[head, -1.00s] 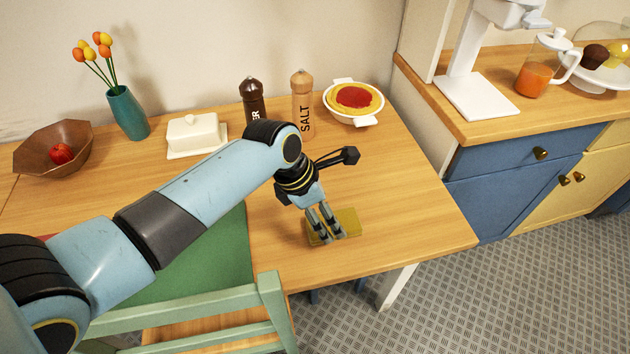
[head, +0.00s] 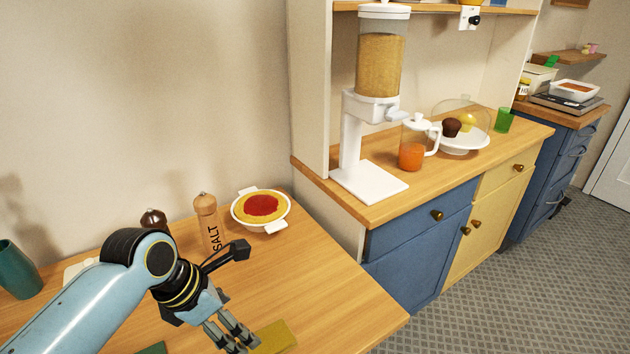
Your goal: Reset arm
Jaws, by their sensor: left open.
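My left gripper (head: 236,340) is at the lower left of the head view, at the end of the light blue arm. Its fingers are apart and point down over the wooden table (head: 320,295). Nothing shows between them. A flat yellow-olive item (head: 273,338) lies on the table just right of the fingertips; I cannot tell whether they touch it. My right gripper is not in view.
Behind my arm stand a salt mill (head: 208,220), a dark pepper mill (head: 154,220) and a white dish with red filling (head: 262,208). A teal vase (head: 17,270) is at the left. The counter (head: 330,193) holds a cereal dispenser (head: 378,65) and a juice jug (head: 412,150).

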